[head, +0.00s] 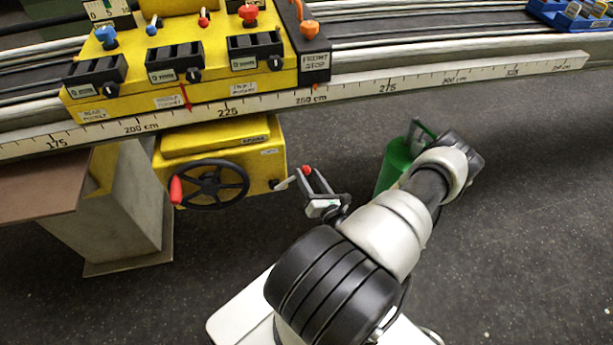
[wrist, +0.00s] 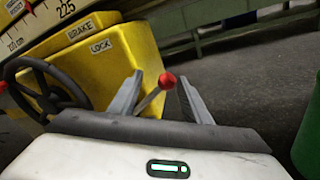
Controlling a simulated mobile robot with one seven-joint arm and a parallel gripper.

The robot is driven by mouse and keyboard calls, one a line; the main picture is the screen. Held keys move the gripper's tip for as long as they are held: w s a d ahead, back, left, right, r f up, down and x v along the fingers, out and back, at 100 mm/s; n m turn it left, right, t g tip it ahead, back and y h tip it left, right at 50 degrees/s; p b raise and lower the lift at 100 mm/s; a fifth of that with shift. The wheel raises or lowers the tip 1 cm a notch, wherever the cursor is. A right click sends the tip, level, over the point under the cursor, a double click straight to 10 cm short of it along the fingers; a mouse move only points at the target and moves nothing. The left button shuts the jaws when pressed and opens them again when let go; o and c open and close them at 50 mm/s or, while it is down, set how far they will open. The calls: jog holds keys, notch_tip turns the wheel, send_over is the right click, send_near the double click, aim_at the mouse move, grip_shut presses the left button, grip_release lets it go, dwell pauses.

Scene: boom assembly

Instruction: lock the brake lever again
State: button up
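The brake lever's red ball knob (head: 306,169) sticks out on a short rod from the right side of the yellow brake box (head: 228,150). In the wrist view the knob (wrist: 167,81) shows between the two finger tips, with its rod slanting down to the left. My gripper (wrist: 158,88) is open, one finger on each side of the knob. I cannot tell whether either finger touches it. In the head view my gripper (head: 308,176) is at the knob, right of the box. The labels BRAKE (wrist: 80,33) and LOCK (wrist: 100,46) show on the box.
A black handwheel (head: 218,184) with a red handle is on the box front. The white ruler rail (head: 350,91) and yellow stop carriage (head: 215,85) lie above. A green bin (head: 391,165) stands right of my gripper, partly behind my arm. Open dark floor lies at the right.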

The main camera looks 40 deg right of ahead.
jog(key=shift+s, duration=0.2)
jog(key=f+p+v, duration=0.1)
jog(key=v, duration=1.9)
dwell(1.3)
jog(key=shift+d, duration=0.15)
dwell(0.5)
